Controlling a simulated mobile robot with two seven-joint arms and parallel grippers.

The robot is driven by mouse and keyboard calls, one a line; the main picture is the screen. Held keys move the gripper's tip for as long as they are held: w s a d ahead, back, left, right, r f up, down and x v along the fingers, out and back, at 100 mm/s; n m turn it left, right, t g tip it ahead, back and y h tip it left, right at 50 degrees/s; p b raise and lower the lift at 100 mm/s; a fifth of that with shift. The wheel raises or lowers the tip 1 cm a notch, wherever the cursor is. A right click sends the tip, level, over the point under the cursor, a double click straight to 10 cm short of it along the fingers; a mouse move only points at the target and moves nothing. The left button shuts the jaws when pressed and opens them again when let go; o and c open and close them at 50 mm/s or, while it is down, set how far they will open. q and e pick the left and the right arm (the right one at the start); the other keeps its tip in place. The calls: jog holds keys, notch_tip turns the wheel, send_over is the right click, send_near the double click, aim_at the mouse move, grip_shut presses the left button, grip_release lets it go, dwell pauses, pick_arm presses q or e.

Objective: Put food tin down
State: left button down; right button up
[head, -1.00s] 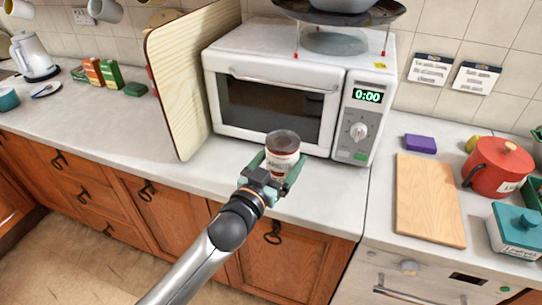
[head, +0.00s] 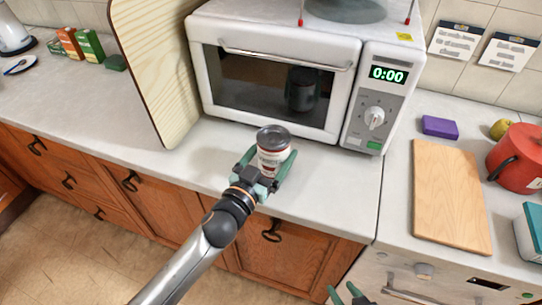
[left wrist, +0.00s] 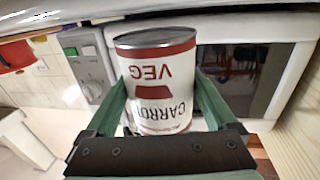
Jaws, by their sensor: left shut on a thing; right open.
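The food tin (head: 272,158) is white and red with a grey top. It is upright over the counter's front part (head: 330,200), before the microwave; I cannot tell if its base touches the counter. My left gripper (head: 270,168) is shut on it, one green finger on each side. In the left wrist view the tin (left wrist: 155,85) appears upside down, with "CARRO…" and "VEG" on its label, between the fingers. My right gripper (head: 347,296) shows only its green fingertips at the bottom edge of the head view, open and empty.
The white microwave (head: 275,70) stands just behind the tin; a dark cylindrical shape shows in its door glass. A wooden board (head: 155,75) leans at its left. A cutting board (head: 450,195), purple block (head: 440,126) and red pot (head: 520,160) are at right. Counter left of the tin is clear.

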pick_arm(q)
jog(key=shift+a+f+b, duration=0.1)
jog(key=shift+f+b, duration=0.4)
jog(key=shift+f, duration=0.3)
jog(key=shift+r, duration=0.15)
grip_release()
jog(key=shift+f, duration=0.3)
jog(key=shift+r, duration=0.1)
jog(key=shift+s+r, duration=0.1)
jog(key=shift+s, duration=0.05)
jog(key=p+v, duration=0.1)
jog(key=v, duration=1)
jog(key=shift+s+a, duration=0.2)
jog(key=shift+s, duration=0.15)
